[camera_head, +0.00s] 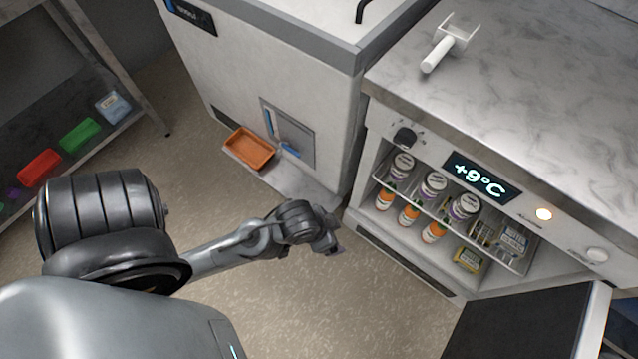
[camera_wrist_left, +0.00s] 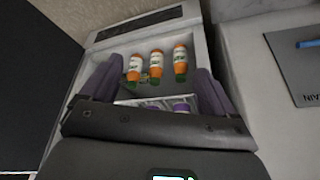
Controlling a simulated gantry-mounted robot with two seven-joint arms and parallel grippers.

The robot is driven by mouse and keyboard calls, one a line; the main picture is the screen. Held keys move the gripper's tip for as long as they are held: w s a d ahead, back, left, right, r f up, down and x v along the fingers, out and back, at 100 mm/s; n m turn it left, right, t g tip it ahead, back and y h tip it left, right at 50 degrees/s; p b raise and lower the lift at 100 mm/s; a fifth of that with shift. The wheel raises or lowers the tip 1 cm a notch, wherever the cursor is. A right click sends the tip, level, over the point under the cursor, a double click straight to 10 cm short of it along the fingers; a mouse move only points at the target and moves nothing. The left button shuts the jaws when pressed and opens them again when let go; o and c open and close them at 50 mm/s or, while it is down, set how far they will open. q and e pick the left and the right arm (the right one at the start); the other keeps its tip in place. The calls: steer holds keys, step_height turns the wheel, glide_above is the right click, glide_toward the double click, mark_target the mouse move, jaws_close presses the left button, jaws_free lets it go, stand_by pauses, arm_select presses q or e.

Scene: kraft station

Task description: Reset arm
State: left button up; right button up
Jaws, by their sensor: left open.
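My left gripper (camera_head: 330,241) is at the end of my left arm in the head view, over the floor in front and to the left of the open fridge (camera_head: 365,195). In the left wrist view the two fingers of the left gripper (camera_wrist_left: 160,68) stand apart with nothing held between them. Beyond the fingers, orange bottles (camera_wrist_left: 156,65) stand inside the fridge, clear of the gripper. My right gripper is not in view.
The fridge holds white-lidded jars (camera_head: 433,184), orange bottles and small packs (camera_head: 468,259) on two levels. Its dark door (camera_head: 525,325) hangs open at lower right. An orange tray (camera_head: 249,148) sits by the white cabinet. A white scoop-like tool (camera_head: 446,45) lies on the counter.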

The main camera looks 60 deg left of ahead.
arm_select(q)
steer(key=shift+s+a+r+g, duration=0.15)
steer(key=shift+s+a+g, duration=0.1)
steer(key=shift+s, duration=0.45)
steer(key=shift+s+a+r+g, duration=0.15)
steer(key=shift+s+g, duration=0.1)
steer(key=shift+s, duration=0.4)
